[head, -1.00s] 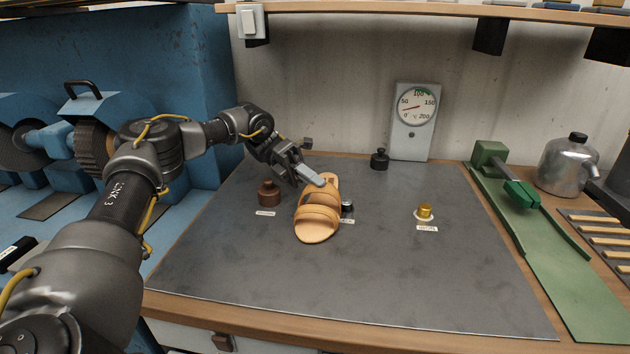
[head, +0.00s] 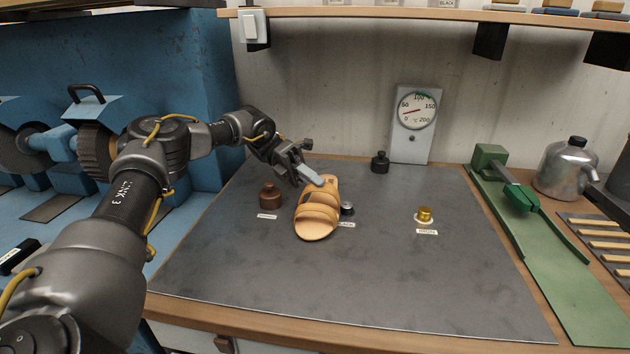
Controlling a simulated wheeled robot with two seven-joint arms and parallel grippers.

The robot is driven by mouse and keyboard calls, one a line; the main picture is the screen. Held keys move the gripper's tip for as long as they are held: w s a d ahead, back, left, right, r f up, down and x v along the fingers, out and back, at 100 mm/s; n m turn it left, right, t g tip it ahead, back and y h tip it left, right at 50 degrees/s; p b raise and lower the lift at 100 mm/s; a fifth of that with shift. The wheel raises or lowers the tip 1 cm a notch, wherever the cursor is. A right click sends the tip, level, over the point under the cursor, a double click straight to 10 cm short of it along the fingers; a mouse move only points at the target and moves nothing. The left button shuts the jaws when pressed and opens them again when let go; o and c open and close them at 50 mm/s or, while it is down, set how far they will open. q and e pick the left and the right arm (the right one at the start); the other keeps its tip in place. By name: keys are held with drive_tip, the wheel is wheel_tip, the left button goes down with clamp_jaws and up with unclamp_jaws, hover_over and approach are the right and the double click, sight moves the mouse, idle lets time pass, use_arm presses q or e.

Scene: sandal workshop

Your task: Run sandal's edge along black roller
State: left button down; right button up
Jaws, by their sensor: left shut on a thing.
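A tan sandal (head: 316,222) with two wide straps is held over the dark mat, its toe toward the front. My left gripper (head: 314,180) is shut on the sandal's heel end. The small black roller (head: 347,208) stands right beside the sandal's right edge, partly hidden by it. I cannot tell whether the edge touches the roller. A small label lies in front of the roller. My right gripper is not in view.
A brown roller (head: 270,196) stands left of the sandal, a yellow one (head: 425,214) to the right. A black knobbed piece (head: 380,162) and a gauge (head: 416,112) stand at the back. The mat's front (head: 350,290) is clear.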

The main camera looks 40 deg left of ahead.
use_arm(q)
drive_tip(key=shift+w+a, duration=0.1)
drive_tip(key=shift+a, duration=0.15)
idle(0.3)
drive_tip(key=shift+a+p, duration=0.1)
drive_tip(key=shift+p, duration=0.55)
drive_tip(key=shift+d, duration=0.25)
idle(1.4)
drive_tip(key=shift+w+a, duration=0.15)
drive_tip(key=shift+w, duration=0.1)
idle(0.3)
drive_tip(key=shift+w+a, duration=0.25)
drive_tip(key=shift+w, duration=0.2)
drive_tip(key=shift+w+a, duration=0.1)
drive_tip(key=shift+w, duration=0.1)
drive_tip(key=shift+w+a+b, duration=0.25)
drive_tip(key=shift+w+b, duration=0.2)
drive_tip(key=shift+w, duration=0.1)
drive_tip(key=shift+a, duration=0.1)
idle(0.3)
drive_tip(key=shift+w, duration=0.1)
idle(0.8)
